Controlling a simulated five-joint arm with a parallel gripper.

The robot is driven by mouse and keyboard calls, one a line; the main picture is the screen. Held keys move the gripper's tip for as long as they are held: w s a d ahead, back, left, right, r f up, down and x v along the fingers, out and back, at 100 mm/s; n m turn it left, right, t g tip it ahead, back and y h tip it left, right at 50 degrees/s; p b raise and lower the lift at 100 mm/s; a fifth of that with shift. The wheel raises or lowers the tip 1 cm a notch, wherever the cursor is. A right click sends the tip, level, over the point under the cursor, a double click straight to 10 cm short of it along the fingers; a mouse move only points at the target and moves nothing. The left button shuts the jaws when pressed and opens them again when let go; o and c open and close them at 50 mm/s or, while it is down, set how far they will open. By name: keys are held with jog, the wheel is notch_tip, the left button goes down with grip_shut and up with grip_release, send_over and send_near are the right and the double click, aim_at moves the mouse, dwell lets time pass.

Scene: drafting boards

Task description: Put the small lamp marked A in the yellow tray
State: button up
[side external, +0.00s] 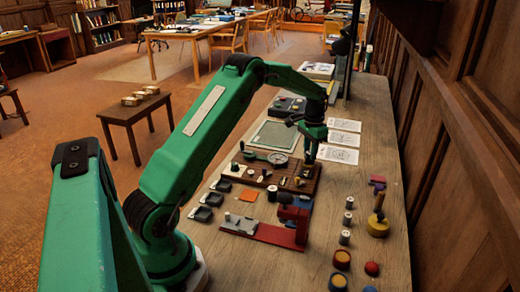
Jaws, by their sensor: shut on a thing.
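My gripper (308,160) points down at the far right end of a dark brown board (274,177) on the long wooden table. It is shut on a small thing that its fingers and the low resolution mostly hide. I cannot tell whether that thing is the small lamp, and no letter A is readable. No yellow tray can be made out clearly. A round yellow base (377,227) with an upright brown handle stands at the right of the table.
A red and blue apparatus (290,222) stands in front of the board. Several dark clips (207,206) lie left of it. White sheets (340,140) lie behind. Bare wood shows along the right.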

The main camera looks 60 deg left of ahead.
jog(key=shift+f, duration=0.3)
dwell(0.5)
jog(key=o, duration=1.4)
jog(key=shift+r, duration=3.5)
